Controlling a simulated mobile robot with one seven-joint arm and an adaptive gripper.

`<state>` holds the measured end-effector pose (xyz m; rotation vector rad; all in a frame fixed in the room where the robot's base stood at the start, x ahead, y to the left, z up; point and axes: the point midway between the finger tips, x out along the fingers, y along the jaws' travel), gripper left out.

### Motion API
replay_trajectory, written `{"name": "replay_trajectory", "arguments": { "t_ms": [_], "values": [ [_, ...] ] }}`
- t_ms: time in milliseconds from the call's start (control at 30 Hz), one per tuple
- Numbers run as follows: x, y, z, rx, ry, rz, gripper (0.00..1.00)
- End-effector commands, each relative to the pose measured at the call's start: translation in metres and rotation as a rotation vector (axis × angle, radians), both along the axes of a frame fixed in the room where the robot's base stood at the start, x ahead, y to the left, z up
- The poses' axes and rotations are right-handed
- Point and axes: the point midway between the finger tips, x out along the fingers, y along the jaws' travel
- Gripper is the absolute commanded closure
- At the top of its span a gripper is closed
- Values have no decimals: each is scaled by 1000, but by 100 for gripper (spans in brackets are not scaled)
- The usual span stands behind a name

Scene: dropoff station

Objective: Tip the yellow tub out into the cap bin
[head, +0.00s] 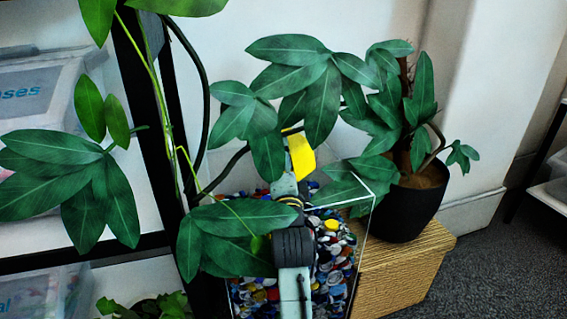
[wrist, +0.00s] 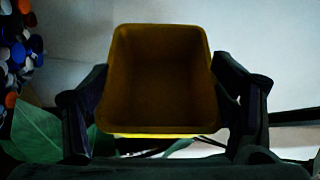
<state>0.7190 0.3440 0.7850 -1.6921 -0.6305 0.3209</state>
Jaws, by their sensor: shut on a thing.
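The yellow tub (wrist: 160,129) is held between the two dark fingers of my gripper (wrist: 160,105) in the wrist view. Its open mouth faces the wrist camera and its inside looks dark and empty. In the head view part of the yellow tub (head: 300,154) shows above the cap bin, partly hidden by leaves. My gripper in the head view is mostly hidden by leaves and my arm. The cap bin (head: 367,232) is a clear box full of mixed coloured caps. The tub is over the bin's back part; its exact tilt is hard to tell.
Large leaves (head: 238,217) hang in front of the bin and arm. A black shelf frame (head: 152,120) with clear boxes (head: 40,110) is at left. Grey floor is open at right.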

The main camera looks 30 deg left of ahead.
Motion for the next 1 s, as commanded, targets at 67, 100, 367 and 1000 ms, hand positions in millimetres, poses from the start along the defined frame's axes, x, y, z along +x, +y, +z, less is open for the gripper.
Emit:
{"name": "replay_trajectory", "arguments": {
  "t_ms": [67,100,367,1000],
  "values": [
    [-2,2,-7,-6,9,5,50],
    [-2,2,-6,-5,8,5,50],
    [-2,2,31,-4,7,3,50],
    [-1,0,86,-3,4,1,50]
  ]
}}
